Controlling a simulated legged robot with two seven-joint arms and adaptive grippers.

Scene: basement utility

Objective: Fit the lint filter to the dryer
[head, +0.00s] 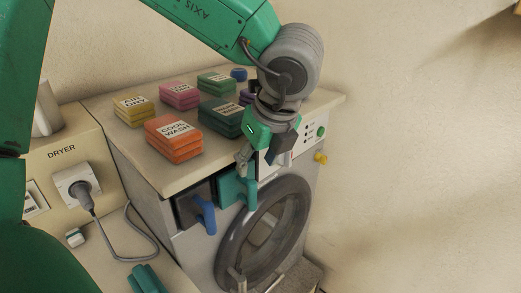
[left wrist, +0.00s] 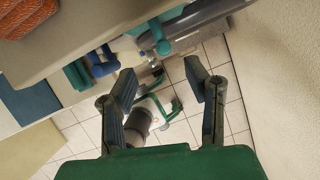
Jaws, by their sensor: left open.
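The dryer (head: 192,243) is the pale machine with a round glass door, in the middle of the head view. A teal handled piece (head: 226,191), which may be the lint filter, sits in its upper front beside a blue-handled one (head: 206,216). Both handles show in the left wrist view, teal (left wrist: 76,76) and blue (left wrist: 103,68). How deep the teal piece sits I cannot tell. My left gripper (head: 263,161) is just above and right of the teal handle, fingers down. In the left wrist view my left gripper (left wrist: 162,75) is open and empty. My right gripper does not clearly show.
A plugged cord (head: 148,237) hangs at the left. A yellow knob (head: 320,158) juts out at the right, near an open wall.

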